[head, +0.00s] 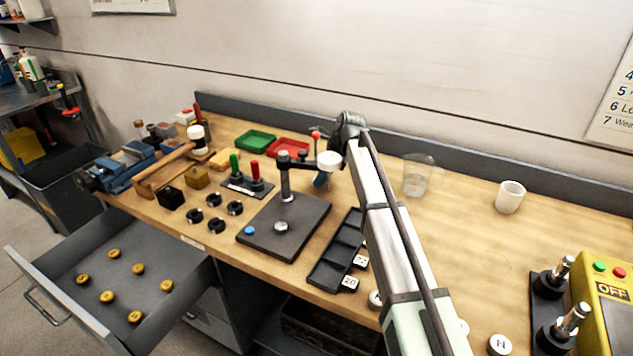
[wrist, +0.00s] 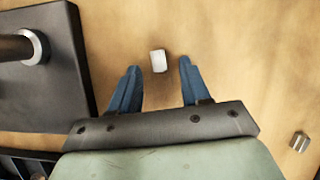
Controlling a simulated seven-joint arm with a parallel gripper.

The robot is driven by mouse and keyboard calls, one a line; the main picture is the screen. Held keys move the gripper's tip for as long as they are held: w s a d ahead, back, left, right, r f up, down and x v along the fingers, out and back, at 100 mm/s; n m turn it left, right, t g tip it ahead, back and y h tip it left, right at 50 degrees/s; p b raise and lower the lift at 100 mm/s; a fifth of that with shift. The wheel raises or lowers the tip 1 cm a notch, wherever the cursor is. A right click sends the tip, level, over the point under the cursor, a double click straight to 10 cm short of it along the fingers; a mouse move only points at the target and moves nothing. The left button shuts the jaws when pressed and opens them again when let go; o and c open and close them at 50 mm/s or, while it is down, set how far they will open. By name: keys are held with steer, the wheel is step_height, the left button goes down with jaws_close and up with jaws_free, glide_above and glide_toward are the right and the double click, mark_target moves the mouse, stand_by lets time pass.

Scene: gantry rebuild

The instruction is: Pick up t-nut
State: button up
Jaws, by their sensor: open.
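A small pale metal block (wrist: 158,60), which looks like the t-nut, lies on the bare wooden bench in the wrist view. My gripper (wrist: 159,70) is open, its two blue fingers spread apart. The block sits at the fingertips, in the gap between them, touching neither as far as I can see. The height of the fingers over the bench is hard to judge. In the head view a blue finger of my gripper (head: 321,180) shows behind the black fixture's arm; the block is not visible there.
A second small metal piece (wrist: 299,141) lies at lower right in the wrist view. The black fixture base (wrist: 42,85) stands close on the left. In the head view, a black compartment tray (head: 337,250), a clear beaker (head: 417,178) and a white cup (head: 510,197) share the bench.

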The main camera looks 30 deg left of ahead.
steer(key=shift+c, duration=0.5)
jaws_close()
steer(key=shift+r, duration=0.15)
